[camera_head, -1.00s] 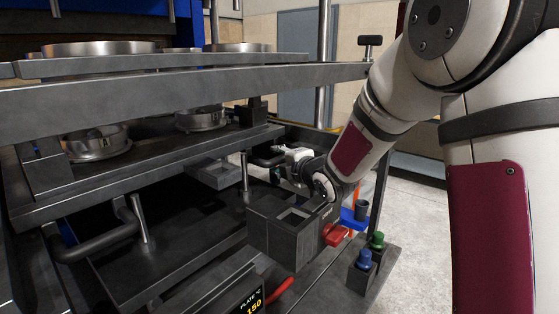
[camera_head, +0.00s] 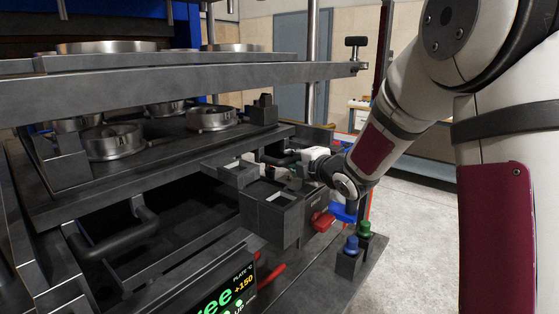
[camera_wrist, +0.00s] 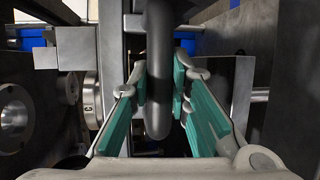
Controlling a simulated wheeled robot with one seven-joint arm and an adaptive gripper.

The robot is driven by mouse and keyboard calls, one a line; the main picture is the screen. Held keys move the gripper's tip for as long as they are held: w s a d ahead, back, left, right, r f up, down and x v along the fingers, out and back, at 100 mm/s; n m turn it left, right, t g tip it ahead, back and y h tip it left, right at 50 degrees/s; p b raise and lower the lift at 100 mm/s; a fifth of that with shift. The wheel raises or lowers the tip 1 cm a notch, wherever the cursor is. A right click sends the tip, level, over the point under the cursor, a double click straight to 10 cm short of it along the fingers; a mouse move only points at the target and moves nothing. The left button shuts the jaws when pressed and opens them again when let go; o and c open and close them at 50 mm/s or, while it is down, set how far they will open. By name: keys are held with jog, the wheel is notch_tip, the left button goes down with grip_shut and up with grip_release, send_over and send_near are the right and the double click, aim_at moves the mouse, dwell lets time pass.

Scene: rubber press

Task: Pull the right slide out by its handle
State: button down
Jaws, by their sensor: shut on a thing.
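The right slide's handle (camera_head: 277,159) is a dark rounded bar, mostly hidden behind my gripper in the head view. In the wrist view the handle (camera_wrist: 158,70) runs upright between the green finger pads. My gripper (camera_wrist: 160,92) is shut on it, with one pad on each side; it also shows in the head view (camera_head: 300,160). The slide (camera_head: 190,155) is a dark plate carrying several metal rings (camera_head: 212,118). It lies under the upper plate and sticks out at the front.
A dark open-topped box (camera_head: 272,218) stands just below and in front of my gripper. Red and blue levers and green and blue knobs (camera_head: 364,226) sit to its right. A left handle (camera_head: 112,240) and a display (camera_head: 235,292) are lower left. Open floor lies to the right.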

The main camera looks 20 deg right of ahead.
jog(key=s+d+p, duration=0.1)
jog(key=s+d, duration=0.5)
jog(key=s, duration=0.2)
jog(key=shift+s+d, duration=0.2)
jog(key=shift+s, duration=0.05)
jog(key=c, duration=1.5)
grip_release()
jog(key=shift+w+f, duration=0.1)
jog(key=shift+w, duration=0.1)
jog(key=shift+s, duration=0.15)
jog(key=v, duration=1.1)
jog(key=shift+s, duration=0.4)
